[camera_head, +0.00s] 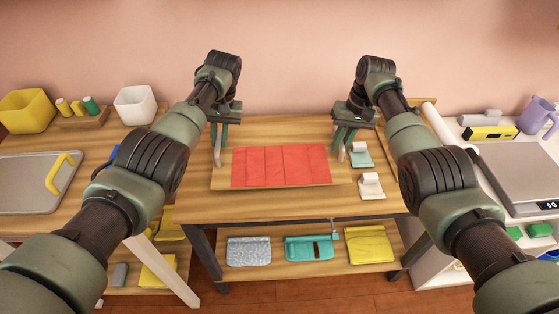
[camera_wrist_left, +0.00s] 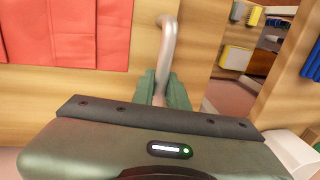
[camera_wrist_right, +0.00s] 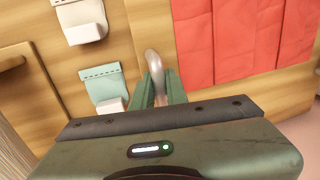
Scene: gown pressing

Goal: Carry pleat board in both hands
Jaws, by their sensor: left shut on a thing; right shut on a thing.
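The pleat board (camera_head: 222,178) is a flat wooden board with red pleated cloth (camera_head: 281,166) lying on it. It is over the middle table; I cannot tell whether it touches the top. My left gripper (camera_head: 219,138) is shut on the metal handle at the board's left end; the handle (camera_wrist_left: 169,42) shows in the left wrist view. My right gripper (camera_head: 343,138) is shut on the handle at the right end; that handle (camera_wrist_right: 154,65) shows in the right wrist view. The board looks roughly level.
Two small clip-like pieces, one teal (camera_head: 360,157) and one white (camera_head: 371,188), lie right of the board on the wooden table (camera_head: 290,207). Folded cloths (camera_head: 309,248) lie on the shelf below.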

